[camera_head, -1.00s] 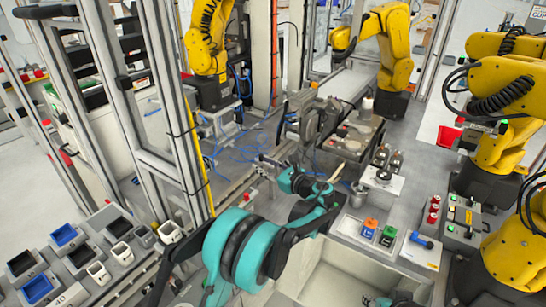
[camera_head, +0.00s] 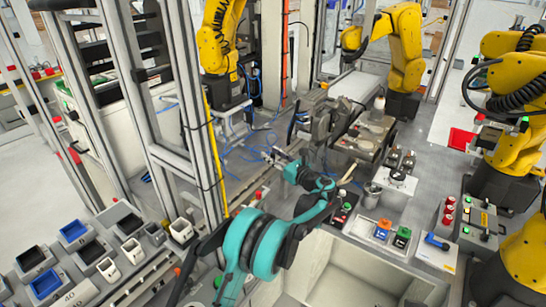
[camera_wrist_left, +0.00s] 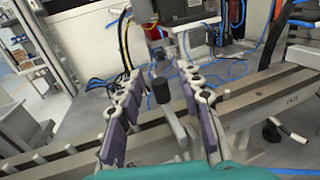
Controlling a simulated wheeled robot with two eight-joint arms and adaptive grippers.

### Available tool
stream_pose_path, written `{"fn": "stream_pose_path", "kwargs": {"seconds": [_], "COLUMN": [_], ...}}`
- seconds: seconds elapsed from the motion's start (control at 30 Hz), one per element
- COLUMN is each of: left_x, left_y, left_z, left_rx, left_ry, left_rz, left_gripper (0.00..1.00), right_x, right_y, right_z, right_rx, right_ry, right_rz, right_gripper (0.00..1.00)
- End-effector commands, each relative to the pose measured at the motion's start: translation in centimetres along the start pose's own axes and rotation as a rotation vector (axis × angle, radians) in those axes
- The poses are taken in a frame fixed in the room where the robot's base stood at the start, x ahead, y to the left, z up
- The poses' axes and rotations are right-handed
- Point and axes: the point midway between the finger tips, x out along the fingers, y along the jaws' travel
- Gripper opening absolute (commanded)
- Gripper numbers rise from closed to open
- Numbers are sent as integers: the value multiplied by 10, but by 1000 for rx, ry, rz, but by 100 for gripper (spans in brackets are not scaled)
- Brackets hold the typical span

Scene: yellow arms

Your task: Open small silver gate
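My left gripper (camera_head: 280,156) reaches from my teal arm over the grey workbench, beside a metal rail. In the left wrist view the left gripper (camera_wrist_left: 158,95) is open, its two purple-padded fingers wide apart. A slim silver bar with a black knob (camera_wrist_left: 160,91) shows between the fingers, with a gap on both sides. I cannot tell whether this bar is part of the small silver gate, and no other piece stands out clearly as the gate. The right gripper is not in view.
A long metal rail (camera_wrist_left: 262,106) crosses the bench, with blue cables behind it. Silver frame posts (camera_head: 185,110) stand left of my arm. Yellow robot arms (camera_head: 404,47) stand around the cell. Bins (camera_head: 73,231) sit at lower left.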

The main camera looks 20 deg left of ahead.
Motion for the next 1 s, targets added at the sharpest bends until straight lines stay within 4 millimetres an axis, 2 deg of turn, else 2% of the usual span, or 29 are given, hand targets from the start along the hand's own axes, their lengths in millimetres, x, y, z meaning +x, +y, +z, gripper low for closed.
{"fn": "stream_pose_path", "kwargs": {"seconds": [0.13, 0.27, 0.3, 0.67, 1.0], "left_x": [0, 0, 0, -1, -11], "left_y": [0, 0, 0, 0, -3], "left_z": [0, 0, 0, 0, 11], "left_rx": [0, 0, 0, 8, 86], "left_ry": [0, 0, 0, -30, -320], "left_rz": [0, 0, -1, -1, 0], "left_gripper": [36, 1, 0, 0, 0], "right_x": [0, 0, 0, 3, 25], "right_y": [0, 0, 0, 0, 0], "right_z": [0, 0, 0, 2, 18], "right_rx": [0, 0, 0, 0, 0], "right_ry": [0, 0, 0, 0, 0], "right_rz": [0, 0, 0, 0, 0], "right_gripper": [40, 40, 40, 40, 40]}}
